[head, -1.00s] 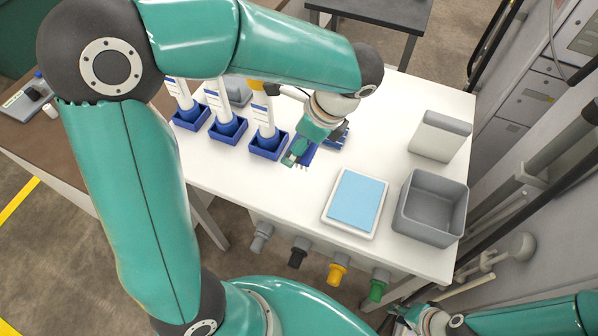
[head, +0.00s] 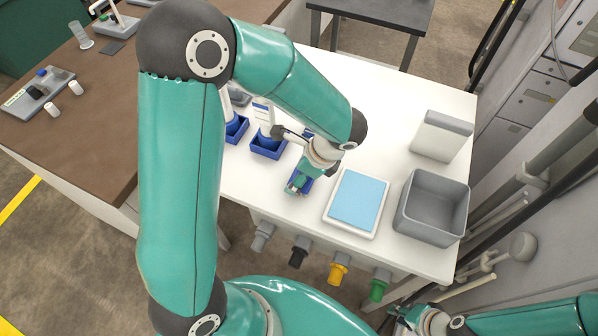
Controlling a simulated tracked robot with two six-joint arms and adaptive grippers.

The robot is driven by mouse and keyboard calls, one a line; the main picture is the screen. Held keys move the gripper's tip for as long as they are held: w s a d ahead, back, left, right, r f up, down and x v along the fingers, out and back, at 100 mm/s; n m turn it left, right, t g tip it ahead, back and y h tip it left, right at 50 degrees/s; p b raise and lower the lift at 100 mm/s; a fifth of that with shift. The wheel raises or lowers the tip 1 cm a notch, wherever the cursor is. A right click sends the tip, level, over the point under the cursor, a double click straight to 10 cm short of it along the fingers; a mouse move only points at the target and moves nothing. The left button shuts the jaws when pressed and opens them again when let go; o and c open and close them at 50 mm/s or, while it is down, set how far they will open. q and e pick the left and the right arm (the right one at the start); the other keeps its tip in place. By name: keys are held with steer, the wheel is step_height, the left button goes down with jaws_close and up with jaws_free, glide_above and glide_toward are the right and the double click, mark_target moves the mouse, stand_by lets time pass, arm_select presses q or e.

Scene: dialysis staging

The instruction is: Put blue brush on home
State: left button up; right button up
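My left gripper (head: 297,187) is low over the white table, left of the light-blue pad. A blue piece, which looks like the blue brush (head: 308,184), sits at its fingers and appears held; the wrist hides much of it. I cannot tell whether it touches the table. No place marked as home can be made out. The light-blue pad (head: 354,199) lies in a shallow white tray (head: 371,232). My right gripper (head: 402,318) is at the bottom edge, away from the table, its fingers too small to read.
Blue holders (head: 268,152) with white-and-blue items stand behind the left gripper, partly hidden by my arm. A grey bin (head: 433,208) and a grey-topped white box (head: 440,136) stand at the right. Several coloured connectors (head: 338,270) line the front edge. The back of the table is clear.

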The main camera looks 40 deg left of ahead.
arm_select(q)
steer(key=o, duration=1.1)
steer(key=shift+f, duration=0.1)
steer(key=shift+r, duration=0.2)
steer(key=v, duration=1.1)
steer(key=shift+w+d+r, duration=0.1)
steer(key=shift+d+r, duration=0.2)
steer(key=shift+r, duration=0.05)
